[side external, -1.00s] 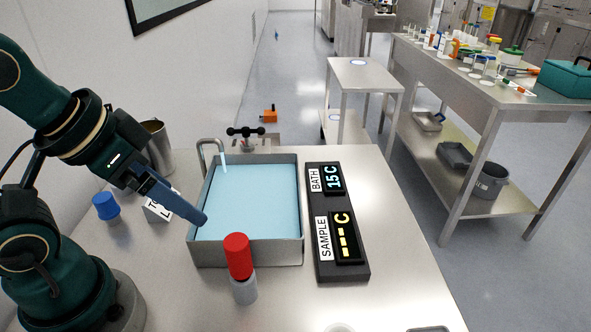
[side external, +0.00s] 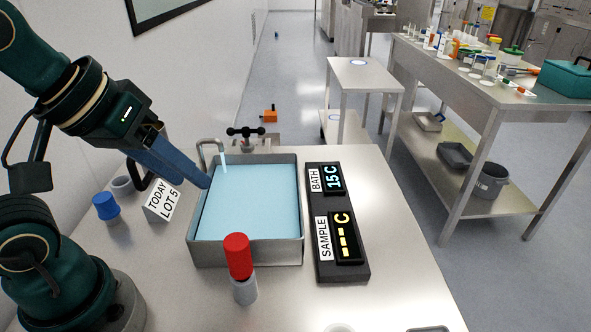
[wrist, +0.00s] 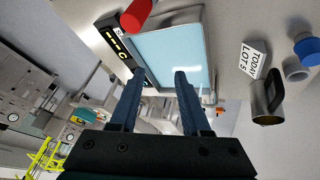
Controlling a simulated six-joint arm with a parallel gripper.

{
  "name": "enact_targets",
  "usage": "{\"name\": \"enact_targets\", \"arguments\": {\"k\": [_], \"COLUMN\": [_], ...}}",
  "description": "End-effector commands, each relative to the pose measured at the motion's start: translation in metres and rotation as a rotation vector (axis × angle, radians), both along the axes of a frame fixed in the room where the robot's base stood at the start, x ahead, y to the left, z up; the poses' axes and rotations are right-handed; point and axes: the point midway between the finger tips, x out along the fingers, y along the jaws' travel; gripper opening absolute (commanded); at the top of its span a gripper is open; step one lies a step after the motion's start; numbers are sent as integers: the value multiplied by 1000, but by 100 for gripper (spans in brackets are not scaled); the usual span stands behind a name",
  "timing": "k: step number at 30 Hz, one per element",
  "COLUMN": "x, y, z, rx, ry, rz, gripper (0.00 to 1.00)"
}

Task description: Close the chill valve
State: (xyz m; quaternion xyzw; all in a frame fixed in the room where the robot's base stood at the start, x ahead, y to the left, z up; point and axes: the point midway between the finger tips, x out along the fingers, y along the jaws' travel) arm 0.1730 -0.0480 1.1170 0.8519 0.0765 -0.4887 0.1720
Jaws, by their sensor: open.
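A valve with a black two-knobbed handle (side external: 246,131) stands behind the bath, beside a curved metal spout (side external: 207,146). A pale stream falls from the spout into the blue water of the metal bath (side external: 247,255). No label shows on this valve. My gripper (side external: 206,183) is open and empty, its blue fingers over the bath's left edge, in front of and left of the valve. In the wrist view, the two fingers of my gripper (wrist: 157,76) are spread apart, with the bath (wrist: 207,50) beyond them. I cannot make out the valve there.
A red-capped cylinder (side external: 239,258) stands in front of the bath. The display panel (side external: 323,270), with BATH at 15C, lies right. A lot card (side external: 161,201) and blue-capped piece (side external: 105,207) are left. A metal mug (wrist: 265,98) is mostly hidden behind my arm in the side view.

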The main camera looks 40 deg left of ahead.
Motion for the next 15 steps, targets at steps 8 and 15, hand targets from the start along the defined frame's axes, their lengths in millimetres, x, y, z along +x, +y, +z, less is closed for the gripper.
{"name": "enact_targets", "arguments": {"k": [8, 15], "x": [69, 142], "y": [8, 43], "z": [53, 69], "rx": [-339, -611], "ry": [23, 78], "rz": [498, 935], "gripper": [47, 47]}}
